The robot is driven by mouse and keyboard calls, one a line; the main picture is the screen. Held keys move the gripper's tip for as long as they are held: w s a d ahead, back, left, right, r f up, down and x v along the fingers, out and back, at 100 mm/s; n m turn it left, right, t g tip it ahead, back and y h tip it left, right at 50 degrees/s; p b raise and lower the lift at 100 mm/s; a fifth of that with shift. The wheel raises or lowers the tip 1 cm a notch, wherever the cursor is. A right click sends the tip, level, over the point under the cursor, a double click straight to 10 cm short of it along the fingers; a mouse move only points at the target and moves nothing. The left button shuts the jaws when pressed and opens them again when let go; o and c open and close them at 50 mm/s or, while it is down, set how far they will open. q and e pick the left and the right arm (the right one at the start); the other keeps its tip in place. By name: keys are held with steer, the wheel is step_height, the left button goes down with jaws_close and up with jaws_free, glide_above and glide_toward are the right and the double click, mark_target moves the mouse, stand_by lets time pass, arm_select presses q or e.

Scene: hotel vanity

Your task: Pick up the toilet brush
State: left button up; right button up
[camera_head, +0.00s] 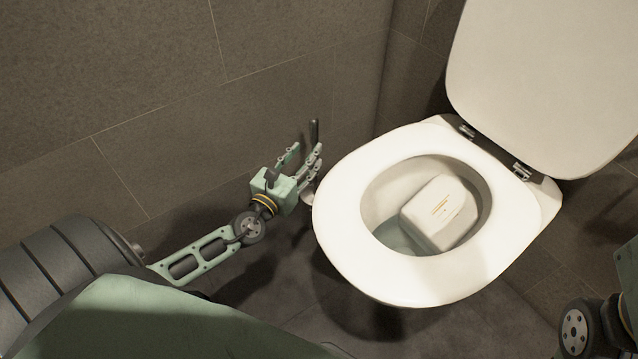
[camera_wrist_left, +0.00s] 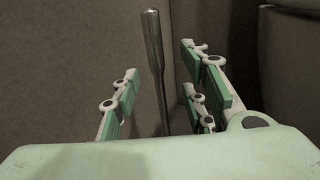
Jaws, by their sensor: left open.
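The toilet brush shows as a slim dark metallic handle (camera_head: 314,130) standing upright near the tiled wall, left of the toilet. In the left wrist view, the handle (camera_wrist_left: 153,45) rises between the two sides of my left gripper, beyond the palm. My left gripper (camera_head: 304,152) is open, with its fingers reaching toward the handle; I cannot tell whether they touch it. The lower part of the brush is mostly hidden behind the gripper. Part of my right arm shows at the lower right edge, but its fingers are out of frame.
A white toilet (camera_head: 340,200) with its lid raised (camera_head: 550,80) stands close to the right of my left gripper. A pale box-like object (camera_head: 438,212) with orange marks shows inside the bowl. The tiled wall (camera_head: 170,140) is close behind the brush. The floor at lower middle is dark and bare.

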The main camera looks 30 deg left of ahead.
mark_target(312, 143)
arm_select(q)
steer(key=w, duration=0.4)
steer(key=w+a+b, duration=0.1)
steer(key=w, duration=0.1)
steer(key=shift+w, duration=0.2)
steer(key=shift+c, duration=0.5)
jaws_close()
